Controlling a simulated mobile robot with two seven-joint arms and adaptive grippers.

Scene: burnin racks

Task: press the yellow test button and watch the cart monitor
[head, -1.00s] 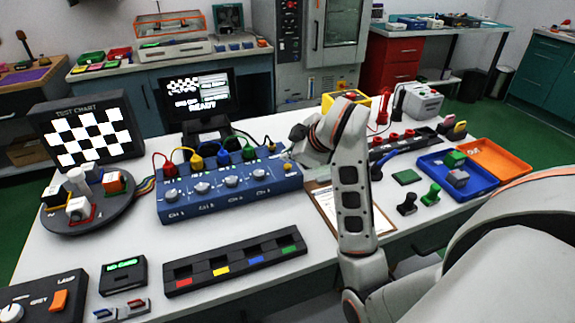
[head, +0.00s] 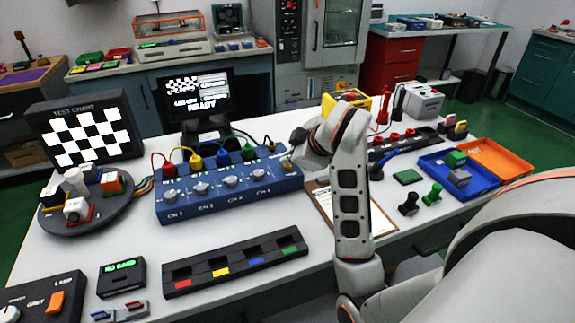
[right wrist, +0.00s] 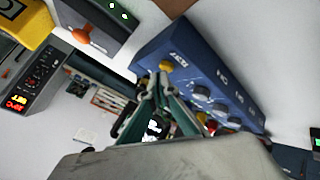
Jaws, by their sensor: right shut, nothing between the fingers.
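The blue switch box (head: 232,190) stands mid-table with several knobs and coloured cables on it. The yellow test button (right wrist: 166,65) shows at the box's end in the right wrist view; in the head view my gripper largely hides it. My right gripper (head: 289,158) is shut and empty at the box's right end. In the right wrist view its fingertips (right wrist: 161,80) are right beside the button; I cannot tell whether they touch it. The cart monitor (head: 199,99) behind the box shows a small checkerboard and the word READY. My left gripper is not in view.
A test chart (head: 85,130) and a round turntable (head: 88,215) stand at left. A black slotted tray (head: 236,262) lies in front. A clipboard (head: 322,205) is under my right arm. Blue (head: 455,190) and orange (head: 497,160) trays sit at right.

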